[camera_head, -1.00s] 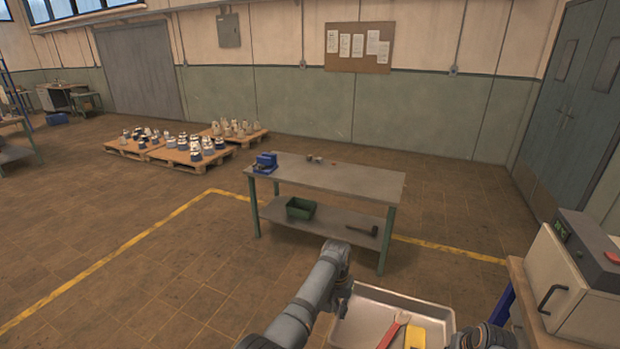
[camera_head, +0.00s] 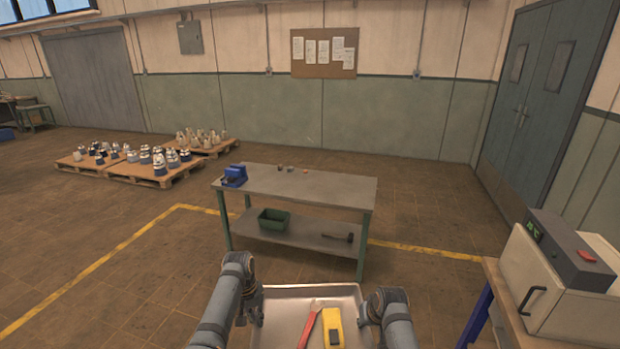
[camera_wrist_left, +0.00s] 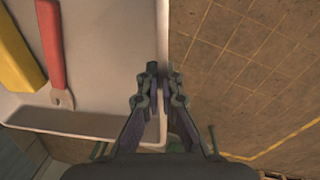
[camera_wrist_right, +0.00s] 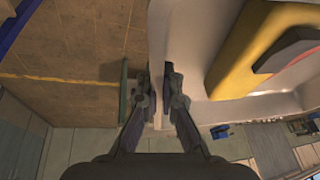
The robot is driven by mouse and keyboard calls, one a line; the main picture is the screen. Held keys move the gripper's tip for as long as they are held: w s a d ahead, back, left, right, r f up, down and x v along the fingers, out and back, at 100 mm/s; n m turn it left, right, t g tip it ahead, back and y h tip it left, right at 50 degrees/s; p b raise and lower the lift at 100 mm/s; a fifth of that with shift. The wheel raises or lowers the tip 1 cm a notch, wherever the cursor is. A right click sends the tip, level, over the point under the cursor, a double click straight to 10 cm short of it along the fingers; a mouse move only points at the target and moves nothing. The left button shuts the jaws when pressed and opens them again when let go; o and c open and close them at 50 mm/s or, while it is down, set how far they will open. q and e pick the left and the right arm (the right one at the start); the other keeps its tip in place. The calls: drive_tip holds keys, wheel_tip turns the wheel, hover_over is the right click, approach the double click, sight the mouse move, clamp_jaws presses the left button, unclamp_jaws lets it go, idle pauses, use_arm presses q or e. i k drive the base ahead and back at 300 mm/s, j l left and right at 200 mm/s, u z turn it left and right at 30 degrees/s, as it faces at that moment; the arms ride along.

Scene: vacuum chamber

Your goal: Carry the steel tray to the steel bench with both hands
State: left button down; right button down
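The steel tray (camera_head: 283,312) is in front of me at the bottom of the head view, carrying a red wrench (camera_head: 310,322) and a yellow tool (camera_head: 333,326) with a dark patch. My left gripper (camera_wrist_left: 160,72) is shut on the tray's left wall, one finger on each side. My right gripper (camera_wrist_right: 157,72) is shut on the tray's right wall in the same way. The tray's near edge is cut off in the head view. The steel bench (camera_head: 325,188) stands ahead, beyond the tray, with a grey top and green legs.
A blue vise (camera_head: 234,175) and a few small items sit at the bench's left and back; its top is clear at right. The lower shelf holds a green bin (camera_head: 273,219) and a hammer (camera_head: 338,238). A side table with a boxy machine (camera_head: 550,285) stands close on the right.

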sight(314, 185)
drive_tip(key=i, duration=2)
drive_tip(key=i+j, duration=0.1)
drive_tip(key=i, duration=1.85)
drive_tip(key=l+z, duration=0.05)
drive_tip(key=l, duration=0.05)
